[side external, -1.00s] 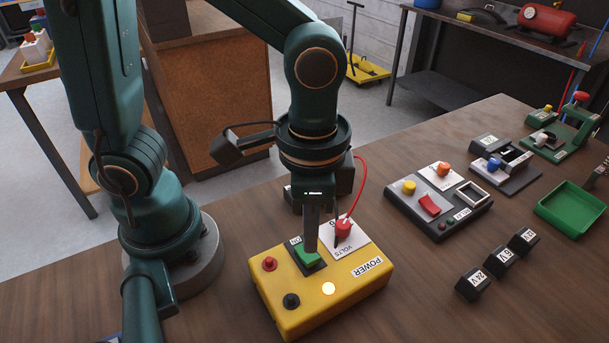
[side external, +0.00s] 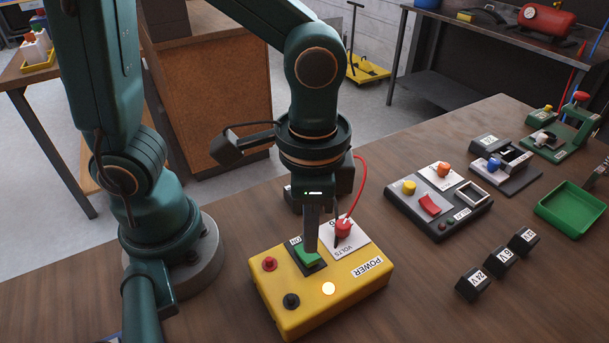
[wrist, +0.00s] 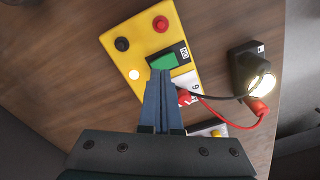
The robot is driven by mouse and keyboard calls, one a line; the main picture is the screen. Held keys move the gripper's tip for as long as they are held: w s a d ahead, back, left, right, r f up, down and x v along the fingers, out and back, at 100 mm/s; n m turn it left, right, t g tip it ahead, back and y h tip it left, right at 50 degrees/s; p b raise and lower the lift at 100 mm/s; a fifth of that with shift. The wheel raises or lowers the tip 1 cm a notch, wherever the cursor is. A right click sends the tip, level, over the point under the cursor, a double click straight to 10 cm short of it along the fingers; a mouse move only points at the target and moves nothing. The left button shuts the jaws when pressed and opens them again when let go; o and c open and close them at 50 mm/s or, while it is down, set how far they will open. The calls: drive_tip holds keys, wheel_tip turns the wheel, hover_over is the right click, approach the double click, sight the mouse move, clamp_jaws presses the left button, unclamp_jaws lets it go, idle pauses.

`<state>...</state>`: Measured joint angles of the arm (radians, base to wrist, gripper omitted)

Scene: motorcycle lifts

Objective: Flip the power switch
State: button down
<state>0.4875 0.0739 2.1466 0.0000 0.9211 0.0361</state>
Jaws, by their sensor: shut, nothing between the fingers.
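The yellow power box (side external: 357,290) sits on the wooden table in front of my arm; it also shows in the wrist view (wrist: 133,50). Its green switch (side external: 309,260) is set in a black plate. In the wrist view the green switch (wrist: 164,61) lies right at my fingertips. My gripper (side external: 311,248) is shut and empty, pointing down with its tips at the switch, seemingly touching it. In the wrist view my gripper (wrist: 161,74) partly covers the switch's lower edge. A round light (side external: 328,288) on the box glows.
A red knob (side external: 343,229) marked VOLTS and red and black terminals stand on the box. To the right are a grey control panel (side external: 400,211), several black labelled blocks (side external: 498,263) and a green tray (side external: 572,211). A lit lamp (wrist: 259,82) stands beside the box.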

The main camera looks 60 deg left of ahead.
sight(302, 240)
drive_tip(key=shift+f, duration=1.15)
idle(1.0)
drive_tip(key=shift+r, duration=0.1)
wheel_tip(302, 240, up, 7)
idle(0.8)
drive_tip(key=a+r+n+t, duration=0.2)
drive_tip(key=a+n+t, duration=0.3)
drive_tip(key=a, duration=0.4)
drive_tip(key=shift+s+a+n+t, duration=0.15)
drive_tip(key=shift+s+n+t, duration=0.15)
drive_tip(key=shift+s+n, duration=0.2)
idle(0.6)
